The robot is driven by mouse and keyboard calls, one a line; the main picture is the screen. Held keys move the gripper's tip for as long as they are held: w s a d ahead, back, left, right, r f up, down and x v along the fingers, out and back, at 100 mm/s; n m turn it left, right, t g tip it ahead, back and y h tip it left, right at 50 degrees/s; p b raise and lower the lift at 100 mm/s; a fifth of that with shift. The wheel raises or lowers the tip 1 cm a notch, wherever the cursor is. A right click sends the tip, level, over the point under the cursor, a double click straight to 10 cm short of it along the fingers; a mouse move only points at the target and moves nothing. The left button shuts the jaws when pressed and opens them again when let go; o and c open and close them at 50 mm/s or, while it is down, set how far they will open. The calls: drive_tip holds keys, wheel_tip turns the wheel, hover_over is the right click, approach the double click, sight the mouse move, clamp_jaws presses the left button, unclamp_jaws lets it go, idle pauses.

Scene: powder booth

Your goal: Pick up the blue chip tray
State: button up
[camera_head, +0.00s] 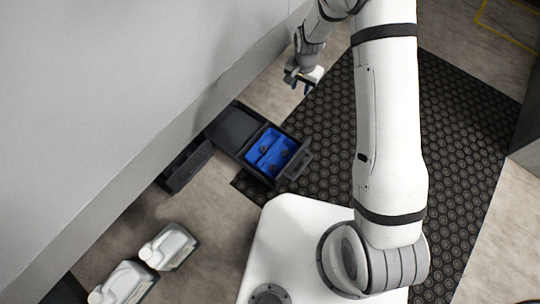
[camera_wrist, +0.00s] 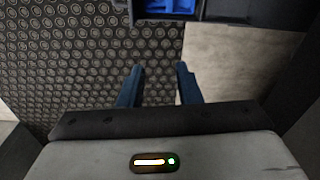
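The blue chip tray (camera_head: 279,153) lies inside a black open case (camera_head: 263,177) on the floor. It has compartments, and small dark items seem to lie in it. In the wrist view, part of the blue tray (camera_wrist: 155,7) shows at the top edge; the rest is cut off. My gripper (camera_head: 304,87) is beyond the case in the head view, above the floor and apart from the tray. In the wrist view, its two dark blue fingers (camera_wrist: 161,74) are spread with nothing between them. My gripper is open and empty.
The case's open lid (camera_head: 236,128) lies towards a grey wall (camera_head: 120,90). A dark box (camera_head: 184,166) sits beside it. Two white jugs (camera_head: 168,247) (camera_head: 125,284) stand at lower left. A black textured mat (camera_head: 455,130) covers clear floor to the right.

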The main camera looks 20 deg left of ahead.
drive_tip(key=b, duration=0.4)
hover_over(272, 149)
drive_tip(key=w+d, duration=0.3)
drive_tip(key=w, duration=0.1)
wheel_tip(272, 149, down, 18)
drive_tip(key=shift+m+g, duration=0.4)
drive_tip(key=shift+m, duration=0.3)
drive_tip(key=s+a+f+b, duration=0.1)
drive_tip(key=f, duration=0.4)
drive_tip(key=s+a+f+b, duration=0.1)
drive_tip(key=f, duration=0.5)
drive_tip(key=s+a+f+b, duration=0.1)
drive_tip(key=s+f+b, duration=0.1)
drive_tip(key=f, duration=0.4)
drive_tip(key=shift+s+a+f, duration=0.1)
drive_tip(key=shift+f, duration=0.1)
wheel_tip(272, 149, down, 6)
drive_tip(key=b, duration=0.3)
drive_tip(key=shift+r, duration=0.1)
drive_tip(key=shift+c, duration=0.3)
drive_tip(key=shift+r, duration=0.1)
clamp_jaws()
